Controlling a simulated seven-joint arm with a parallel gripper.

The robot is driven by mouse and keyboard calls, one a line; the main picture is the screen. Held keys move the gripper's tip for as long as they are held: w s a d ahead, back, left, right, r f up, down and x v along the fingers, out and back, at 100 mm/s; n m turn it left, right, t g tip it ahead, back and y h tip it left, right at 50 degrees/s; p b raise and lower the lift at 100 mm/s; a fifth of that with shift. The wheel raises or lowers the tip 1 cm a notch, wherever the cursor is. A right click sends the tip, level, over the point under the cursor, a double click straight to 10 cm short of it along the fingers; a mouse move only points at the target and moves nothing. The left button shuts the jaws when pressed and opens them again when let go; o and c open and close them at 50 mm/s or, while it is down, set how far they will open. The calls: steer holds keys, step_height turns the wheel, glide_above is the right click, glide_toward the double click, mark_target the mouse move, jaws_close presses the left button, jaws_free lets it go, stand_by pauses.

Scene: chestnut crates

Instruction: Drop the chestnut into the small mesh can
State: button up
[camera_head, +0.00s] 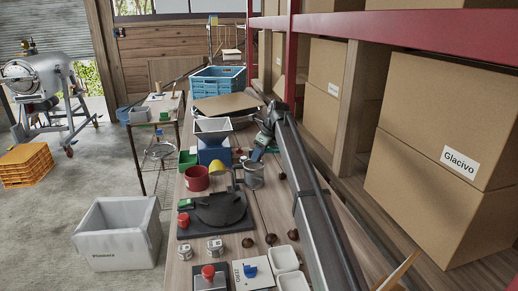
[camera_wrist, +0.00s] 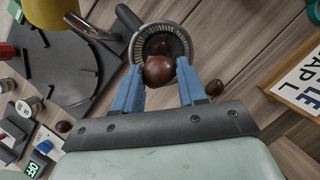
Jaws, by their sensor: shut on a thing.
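My gripper (camera_wrist: 158,76) has two blue fingers and is shut on a glossy brown chestnut (camera_wrist: 159,70) held between its tips. The small mesh can (camera_wrist: 139,45), round with a slotted metal rim and a dark inside, stands just beyond the chestnut in the wrist view. The chestnut overlaps the can's near rim in the picture; the height between them I cannot tell. In the head view my gripper (camera_head: 258,152) is above the grey metal can (camera_head: 253,178), and the held chestnut cannot be made out there.
A black round plate (camera_head: 220,208) lies nearby, beside a yellow cup (camera_head: 219,171) and a red cup (camera_head: 196,179). Several loose chestnuts (camera_head: 271,239) are on the wooden table. Small jars (camera_head: 215,248) and white containers (camera_head: 285,259) stand near the front. Cardboard boxes (camera_head: 415,120) line the right.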

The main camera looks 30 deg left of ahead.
steer(key=shift+f, duration=1.15)
steer(key=o, duration=1.1)
steer(key=shift+r, duration=0.1)
steer(key=v, duration=1.3)
steer(key=shift+r, duration=0.3)
